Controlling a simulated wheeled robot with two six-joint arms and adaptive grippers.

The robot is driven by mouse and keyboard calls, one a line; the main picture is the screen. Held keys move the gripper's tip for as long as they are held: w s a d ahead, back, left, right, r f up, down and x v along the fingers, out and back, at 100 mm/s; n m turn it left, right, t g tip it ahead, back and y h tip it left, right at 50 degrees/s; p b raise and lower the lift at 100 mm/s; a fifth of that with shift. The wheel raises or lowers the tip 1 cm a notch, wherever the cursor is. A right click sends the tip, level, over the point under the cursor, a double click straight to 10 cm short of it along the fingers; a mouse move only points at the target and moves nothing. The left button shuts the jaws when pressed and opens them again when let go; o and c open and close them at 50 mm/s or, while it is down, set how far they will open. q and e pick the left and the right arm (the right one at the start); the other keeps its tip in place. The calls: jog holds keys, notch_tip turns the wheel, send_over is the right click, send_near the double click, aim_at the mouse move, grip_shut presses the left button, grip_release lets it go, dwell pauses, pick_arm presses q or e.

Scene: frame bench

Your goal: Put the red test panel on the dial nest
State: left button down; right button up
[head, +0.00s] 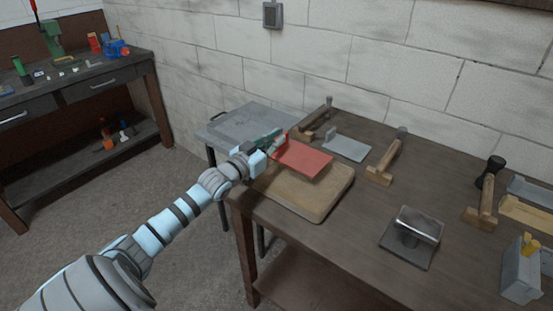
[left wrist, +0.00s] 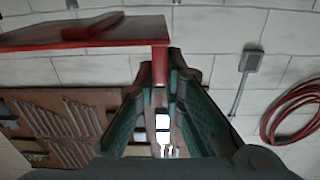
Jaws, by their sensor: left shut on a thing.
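The red test panel (head: 305,158) is a flat red plate, held roughly level over the wooden board at the table's left end. My left gripper (head: 274,145) is shut on its near left edge. In the left wrist view, the red panel (left wrist: 85,38) extends up and left from the green fingers of the left gripper (left wrist: 160,72), with a red tab between their tips. A grey metal stand with a tilted top on a square base (head: 410,238) stands toward the front; it may be the dial nest, but I cannot tell for sure. My right gripper is out of view.
The pale wooden board (head: 318,205) lies below the panel. A grey plate (head: 346,147) lies behind it. Wooden hammer-like tools (head: 385,163) stand along the back. A grey box with yellow pieces (head: 522,270) is at right. Table surface is bare between the board and stand.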

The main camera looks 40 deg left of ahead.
aim_at(275, 152)
pick_arm(q)
notch_tip(275, 152, down, 4)
jog(key=shift+s+d+r+b, duration=0.1)
jog(key=shift+r+b, duration=0.1)
jog(key=shift+b, duration=0.9)
jog(key=shift+r, duration=0.15)
jog(key=c, duration=2.1)
grip_release()
jog(key=o, duration=0.4)
